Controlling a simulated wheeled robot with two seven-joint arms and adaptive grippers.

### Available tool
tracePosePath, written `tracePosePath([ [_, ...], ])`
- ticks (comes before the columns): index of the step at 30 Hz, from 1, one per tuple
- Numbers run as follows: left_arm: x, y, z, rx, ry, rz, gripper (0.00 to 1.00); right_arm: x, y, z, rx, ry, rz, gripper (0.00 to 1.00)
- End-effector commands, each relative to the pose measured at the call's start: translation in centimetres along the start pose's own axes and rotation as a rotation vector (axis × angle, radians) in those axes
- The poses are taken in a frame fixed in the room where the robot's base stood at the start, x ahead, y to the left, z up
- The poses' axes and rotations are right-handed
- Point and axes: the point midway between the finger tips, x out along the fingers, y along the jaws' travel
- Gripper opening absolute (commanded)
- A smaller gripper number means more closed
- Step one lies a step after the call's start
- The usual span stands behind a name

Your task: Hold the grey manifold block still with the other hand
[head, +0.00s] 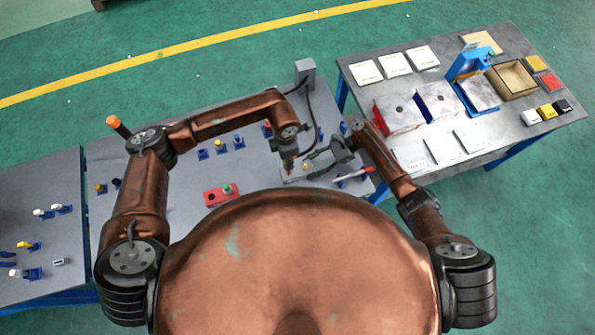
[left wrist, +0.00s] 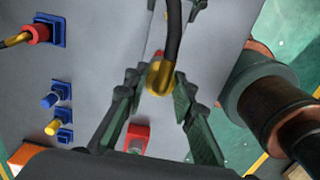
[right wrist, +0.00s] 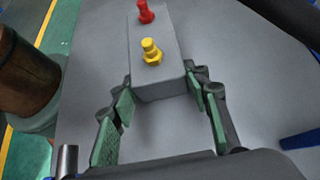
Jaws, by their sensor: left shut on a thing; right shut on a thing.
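The grey manifold block (right wrist: 158,72) carries a red fitting (right wrist: 145,12) and a yellow fitting (right wrist: 151,50) on top. My right gripper (right wrist: 160,104) is shut on the block's near end, one finger along each side. The block (head: 294,175) also shows in the head view, low on the grey table and partly covered by my grippers. My left gripper (left wrist: 156,92) is shut on the brass end (left wrist: 159,78) of a black hose (left wrist: 174,30). In the head view my left gripper (head: 289,163) is just above the block. Whether the brass end touches a fitting cannot be told.
A red block (head: 221,195) with a green knob lies left on the table. Several blue holders with coloured parts (head: 221,147) stand behind it. A grey post (head: 305,74) stands at the back edge. The right-hand table (head: 440,140) carries trays and plates.

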Motion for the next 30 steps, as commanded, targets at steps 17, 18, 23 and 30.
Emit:
tracePosePath([
  [17, 0.0, 0.0, 0.0, 0.001, -0.001, 0.000, 0.00, -0.1, 0.0, 0.0, 0.000, 0.000, 0.000, 0.63],
  [18, 0.0, 0.0, 0.0, 0.001, -0.001, 0.000, 0.00, -0.2, 0.0, 0.0, 0.000, 0.000, 0.000, 0.63],
  [23, 0.0, 0.0, 0.0, 0.001, -0.001, 0.000, 0.00, -1.9, -0.1, -0.1, 0.000, 0.002, -0.002, 0.63],
  [30, 0.0, 0.0, 0.0, 0.001, -0.001, 0.000, 0.00, -6.9, -0.1, -0.1, -0.001, 0.003, -0.002, 0.63],
])
